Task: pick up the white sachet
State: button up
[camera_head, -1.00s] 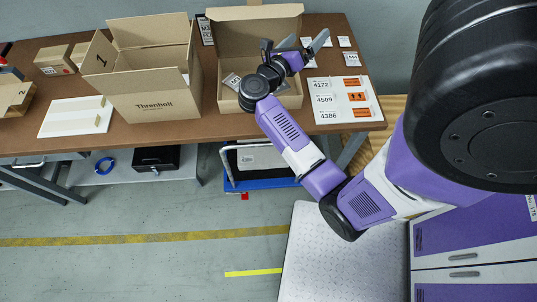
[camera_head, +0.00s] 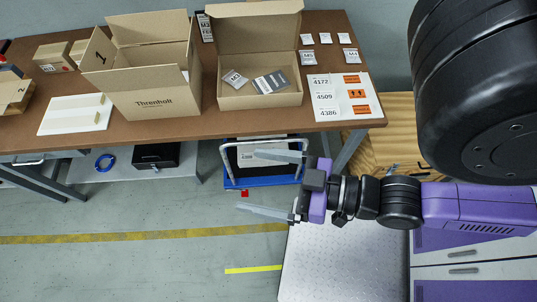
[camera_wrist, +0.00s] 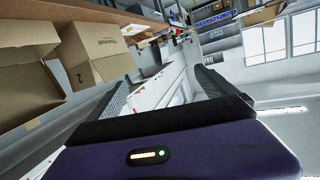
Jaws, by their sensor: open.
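Several small white sachets lie at the right of the brown table. The back row holds one at left (camera_head: 306,39), one in the middle (camera_head: 325,38) and one at right (camera_head: 344,38). In front of these are a sachet marked M5 (camera_head: 308,57) and one marked M4 (camera_head: 350,55). Another pale labelled sachet (camera_head: 235,79) lies inside the open carton, beside a grey striped packet (camera_head: 270,82). My gripper (camera_head: 247,180) is open and empty, in front of the table and apart from every sachet. Its fingers point left; the wrist view shows no sachet between them.
The open carton (camera_head: 260,102) and a larger Threnholt box (camera_head: 155,104) stand on the table (camera_head: 215,126). A label sheet (camera_head: 327,98) lies at the right. A blue-based trolley (camera_head: 233,184) is behind my gripper, below the table edge.

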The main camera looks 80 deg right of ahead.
aim_at(307, 39)
jog(key=k+l+z, duration=0.15)
jog(key=k, duration=1)
jog(key=j+z, duration=0.1)
jog(key=z, duration=1.55)
jog(key=i+j, duration=0.1)
jog(key=j, duration=0.4)
jog(key=i+j+z, duration=0.1)
jog(key=j, duration=0.85)
jog(key=i+j+z, duration=0.4)
jog(key=j, duration=0.35)
jog(key=i+j+z, duration=0.15)
jog(key=j, duration=0.3)
jog(key=i, duration=0.1)
